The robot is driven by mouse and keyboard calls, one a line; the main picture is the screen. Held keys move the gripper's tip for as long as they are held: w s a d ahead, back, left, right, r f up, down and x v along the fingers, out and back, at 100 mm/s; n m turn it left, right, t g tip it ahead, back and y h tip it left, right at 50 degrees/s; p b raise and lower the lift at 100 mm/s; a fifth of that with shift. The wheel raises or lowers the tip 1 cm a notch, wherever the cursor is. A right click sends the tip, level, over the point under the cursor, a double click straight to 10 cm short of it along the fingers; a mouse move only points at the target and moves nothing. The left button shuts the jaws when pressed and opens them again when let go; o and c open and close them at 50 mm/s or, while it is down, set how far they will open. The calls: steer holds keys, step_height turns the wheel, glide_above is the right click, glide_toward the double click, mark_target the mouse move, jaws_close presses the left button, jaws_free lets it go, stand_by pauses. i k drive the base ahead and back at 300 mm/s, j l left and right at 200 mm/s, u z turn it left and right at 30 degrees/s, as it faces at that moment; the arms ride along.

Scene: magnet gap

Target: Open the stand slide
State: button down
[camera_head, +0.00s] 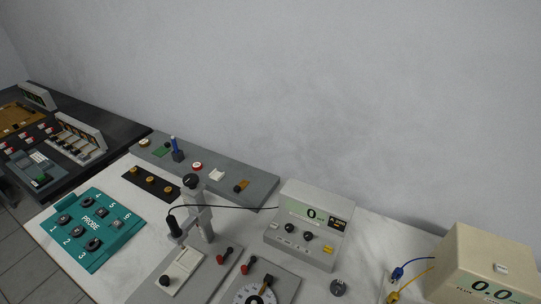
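A grey stand (205,222) rises upright from a grey base near the front middle of the white table. A round black knob (190,181) sits at the top of the stand. A black probe (175,228) hangs at its left side, with a thin black cable running right to the meter. A pale panel (184,263) with a black knob (164,281) at its lower end lies on the base. I cannot tell which part is the slide or how far open it stands. My gripper is not in view.
A teal probe holder (122,225) with numbered sockets lies left of the stand. A grey meter (311,253) reading 0 stands to its right. A dial plate (284,286) with red-knobbed levers sits in front. A long grey panel (262,187) lies behind. A beige meter (463,257) stands far right.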

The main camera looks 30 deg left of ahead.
mark_target(171, 282)
steer(key=u, duration=1.4)
